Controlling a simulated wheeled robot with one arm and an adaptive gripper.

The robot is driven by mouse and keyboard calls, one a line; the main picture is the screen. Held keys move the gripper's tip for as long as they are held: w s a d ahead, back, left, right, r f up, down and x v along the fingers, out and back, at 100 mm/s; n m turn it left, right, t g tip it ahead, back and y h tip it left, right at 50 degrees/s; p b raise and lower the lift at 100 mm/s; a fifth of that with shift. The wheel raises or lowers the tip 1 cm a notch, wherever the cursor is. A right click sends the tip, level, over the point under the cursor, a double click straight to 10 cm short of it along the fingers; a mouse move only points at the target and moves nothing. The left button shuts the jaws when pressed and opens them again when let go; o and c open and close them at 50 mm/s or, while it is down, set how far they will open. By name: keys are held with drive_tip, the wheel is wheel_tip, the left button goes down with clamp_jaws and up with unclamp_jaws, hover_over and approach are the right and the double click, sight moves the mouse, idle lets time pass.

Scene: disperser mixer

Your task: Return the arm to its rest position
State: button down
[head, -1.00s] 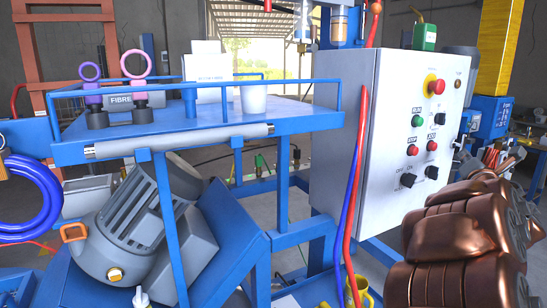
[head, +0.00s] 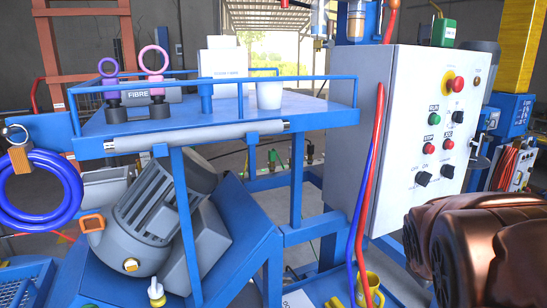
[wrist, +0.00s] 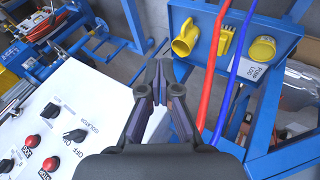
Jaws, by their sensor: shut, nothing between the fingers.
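My gripper (wrist: 164,75) shows in the wrist view, its dark fingers together and nothing between them. It is in the air beside the white control panel (wrist: 75,115), apart from it as far as I can tell. In the head view my copper-coloured arm (head: 485,250) fills the lower right corner, in front of the lower right of the control panel (head: 405,130). My gripper does not show in the head view.
A red hose (wrist: 213,70) and a blue hose (wrist: 240,70) run close to the right of my gripper. A blue tray (wrist: 283,18) holds yellow parts. A blue table (head: 230,110) carries a white cup (head: 269,95). A grey motor (head: 140,215) sits below.

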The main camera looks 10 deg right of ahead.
drive_tip(key=s+a+f+m+g+y, duration=0.1)
drive_tip(key=s+a+f+g+y, duration=0.1)
drive_tip(key=s+a, duration=0.8)
drive_tip(key=s+a+f+m+g+y, duration=0.2)
drive_tip(key=s+a+f+g, duration=0.3)
drive_tip(key=s+a, duration=0.5)
drive_tip(key=shift+s+a+y, duration=0.15)
drive_tip(key=shift+s+y, duration=0.55)
